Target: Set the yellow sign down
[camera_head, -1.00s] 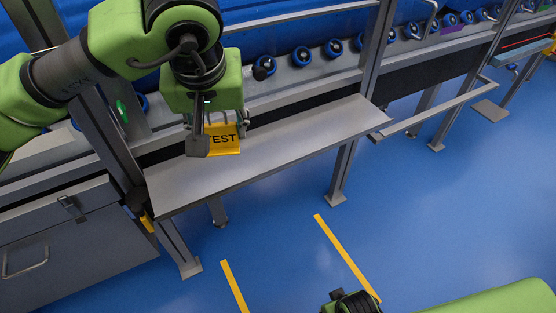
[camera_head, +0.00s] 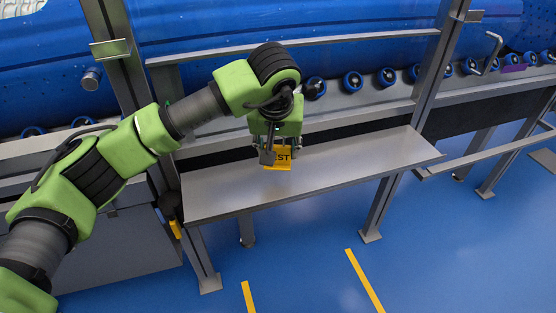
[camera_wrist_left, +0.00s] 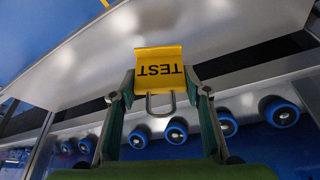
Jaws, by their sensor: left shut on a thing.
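The yellow sign (camera_head: 284,160) with dark "TEST" lettering is at my left gripper (camera_head: 269,153), over the grey metal shelf (camera_head: 352,162). In the left wrist view the sign (camera_wrist_left: 160,68) shows its lettering upside down, with a metal loop handle at its lower edge. My left gripper (camera_wrist_left: 160,98) is shut on that handle, with a finger on either side. In the head view the gripper hides part of the sign. I cannot tell whether the sign's bottom touches the shelf. My right gripper is not in view now.
Upright posts (camera_head: 439,60) and a rail (camera_head: 300,43) frame the shelf. Behind it runs a row of blue-rimmed rollers (camera_head: 353,81). The shelf is bare to the right of the sign. Blue floor with yellow stripes (camera_head: 365,281) lies in front.

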